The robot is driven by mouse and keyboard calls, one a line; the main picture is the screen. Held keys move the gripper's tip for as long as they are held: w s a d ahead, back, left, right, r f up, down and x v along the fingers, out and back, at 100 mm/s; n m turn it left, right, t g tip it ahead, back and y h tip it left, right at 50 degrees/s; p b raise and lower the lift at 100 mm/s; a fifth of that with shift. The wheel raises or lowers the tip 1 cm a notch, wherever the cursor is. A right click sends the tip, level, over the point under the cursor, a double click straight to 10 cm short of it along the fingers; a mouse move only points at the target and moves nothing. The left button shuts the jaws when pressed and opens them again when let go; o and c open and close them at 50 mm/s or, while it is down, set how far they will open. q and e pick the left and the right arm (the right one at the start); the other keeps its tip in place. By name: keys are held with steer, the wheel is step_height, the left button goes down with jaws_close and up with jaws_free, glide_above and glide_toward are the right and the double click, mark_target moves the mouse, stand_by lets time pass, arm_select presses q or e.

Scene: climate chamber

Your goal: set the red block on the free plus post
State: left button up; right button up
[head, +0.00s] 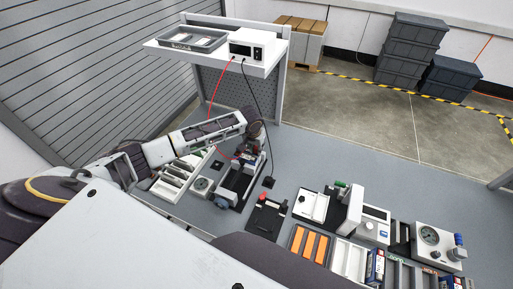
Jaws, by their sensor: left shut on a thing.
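My left gripper (250,150) is shut, low over the bench near its left middle, at a black-and-white device (238,184). The red cable (213,98) from the white power supply runs down to the gripper, where a small bit of red shows, so the red block appears to be between the fingers. The block itself is mostly hidden. A black block (268,182) at the end of the black cable sits on the bench right of the device. The posts are too small to tell apart. My right gripper is not in view.
The white power supply (253,44) and a grey tray (187,39) stand on a raised shelf (210,57). An orange-striped tray (310,244) and instruments fill the right front. The bench behind is clear.

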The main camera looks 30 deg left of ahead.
mark_target(256, 148)
arm_select(q)
steer(key=o, duration=1.1)
steer(key=shift+c, duration=0.2)
steer(key=shift+o, duration=1.1)
steer(key=shift+r, duration=0.2)
steer(key=shift+r, duration=3.55)
steer(key=shift+s+f, duration=0.1)
steer(key=shift+s, duration=0.05)
